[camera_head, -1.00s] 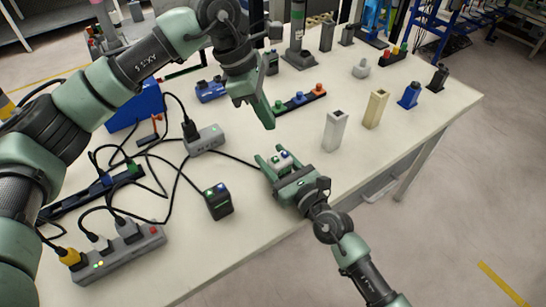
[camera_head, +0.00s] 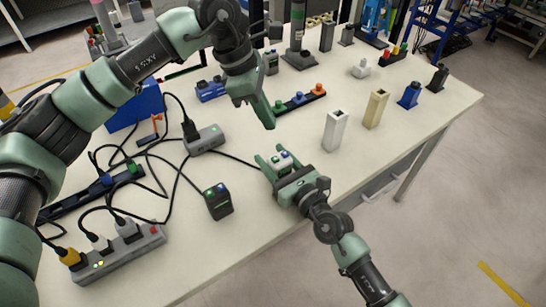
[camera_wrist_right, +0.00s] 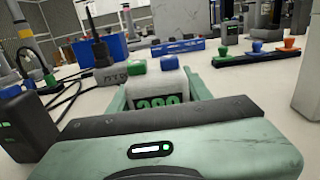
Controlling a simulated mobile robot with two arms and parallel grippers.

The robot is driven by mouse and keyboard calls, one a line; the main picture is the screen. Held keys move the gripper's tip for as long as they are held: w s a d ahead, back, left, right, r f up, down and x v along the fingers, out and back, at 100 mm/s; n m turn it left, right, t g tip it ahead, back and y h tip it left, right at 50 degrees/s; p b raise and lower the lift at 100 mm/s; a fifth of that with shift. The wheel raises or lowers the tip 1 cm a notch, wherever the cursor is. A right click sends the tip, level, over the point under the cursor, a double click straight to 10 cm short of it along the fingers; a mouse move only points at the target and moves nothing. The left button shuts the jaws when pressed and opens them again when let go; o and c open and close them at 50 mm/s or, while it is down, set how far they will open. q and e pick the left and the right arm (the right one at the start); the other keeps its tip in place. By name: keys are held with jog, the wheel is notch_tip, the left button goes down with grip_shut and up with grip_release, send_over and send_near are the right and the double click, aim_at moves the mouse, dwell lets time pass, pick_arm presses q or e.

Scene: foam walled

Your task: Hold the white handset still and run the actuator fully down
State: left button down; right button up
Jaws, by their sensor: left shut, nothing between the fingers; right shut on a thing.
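The white handset (camera_head: 282,161) has a green and a blue button on top. In the right wrist view the handset (camera_wrist_right: 158,92) shows green digits on its near face, partly hidden by the gripper body. My right gripper (camera_head: 272,161) is shut around the handset, one finger on each side, near the table's front edge. My left gripper (camera_head: 268,121) is shut and empty, pointing down, behind and above the handset and apart from it. I cannot tell which thing is the actuator.
A black handset-like box (camera_head: 218,201) stands left of the white one. A grey power strip (camera_head: 118,255), a grey box (camera_head: 205,140) and loose cables fill the left. A white post (camera_head: 335,131) and a beige post (camera_head: 376,109) stand to the right. A button bar (camera_head: 300,102) lies behind.

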pick_arm(q)
jog(key=d+t+h, duration=0.1)
jog(key=t, duration=0.1)
jog(key=d+r+t+h, duration=0.1)
jog(key=t, duration=0.1)
jog(key=d+r+t, duration=0.1)
jog(key=t, duration=0.1)
jog(key=shift+s+d+h, duration=0.2)
jog(key=shift+s+h, duration=0.2)
jog(key=shift+f, duration=0.1)
send_over(281, 158)
jog(key=shift+f, duration=4.35)
jog(key=shift+f, duration=0.2)
jog(key=shift+f, duration=0.2)
jog(key=shift+f, duration=0.55)
dwell(1.5)
